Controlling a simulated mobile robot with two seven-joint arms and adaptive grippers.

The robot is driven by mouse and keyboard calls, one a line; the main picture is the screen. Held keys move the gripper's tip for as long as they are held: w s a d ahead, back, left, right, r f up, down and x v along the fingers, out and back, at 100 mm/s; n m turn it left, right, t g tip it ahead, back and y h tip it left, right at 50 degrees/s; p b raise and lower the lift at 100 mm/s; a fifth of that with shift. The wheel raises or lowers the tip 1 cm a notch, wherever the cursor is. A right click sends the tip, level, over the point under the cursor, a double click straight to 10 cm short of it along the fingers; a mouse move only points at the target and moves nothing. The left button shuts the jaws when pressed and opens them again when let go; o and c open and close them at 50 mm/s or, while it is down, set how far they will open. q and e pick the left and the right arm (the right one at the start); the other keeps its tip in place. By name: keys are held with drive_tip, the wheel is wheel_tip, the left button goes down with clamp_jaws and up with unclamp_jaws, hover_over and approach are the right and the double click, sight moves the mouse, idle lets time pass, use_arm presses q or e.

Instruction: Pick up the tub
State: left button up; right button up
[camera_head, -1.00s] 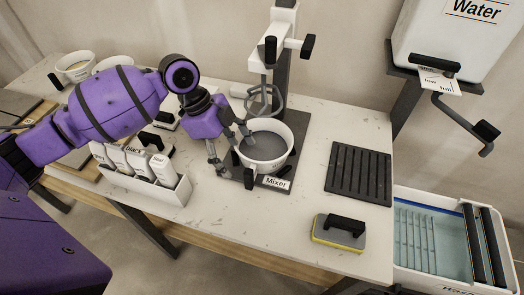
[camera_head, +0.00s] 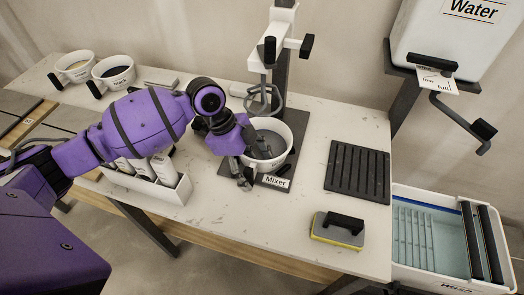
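A white round tub (camera_head: 286,140) with grey contents stands on the dark base plate of the mixer, behind the "Mixer" label. Dark handles stick out low on its front side. My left gripper (camera_head: 250,168) is at the tub's front-left side, with its fingers pointing down near the rim and the left handle. The fingers and wrist hide that handle and part of the rim, so I cannot tell whether they touch or grip it. The tub stands upright. My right gripper is not in view.
The mixer (camera_head: 281,60) stands behind the tub. Two more tubs, one pale-filled (camera_head: 77,66) and one labelled black (camera_head: 114,72), are at the back left. A white holder with bottles (camera_head: 172,191), a ribbed dark mat (camera_head: 358,172) and a sponge (camera_head: 338,230) flank the tub.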

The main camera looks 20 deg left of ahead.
use_arm(q)
clamp_jaws()
drive_tip(key=shift+r, duration=0.1)
idle(0.3)
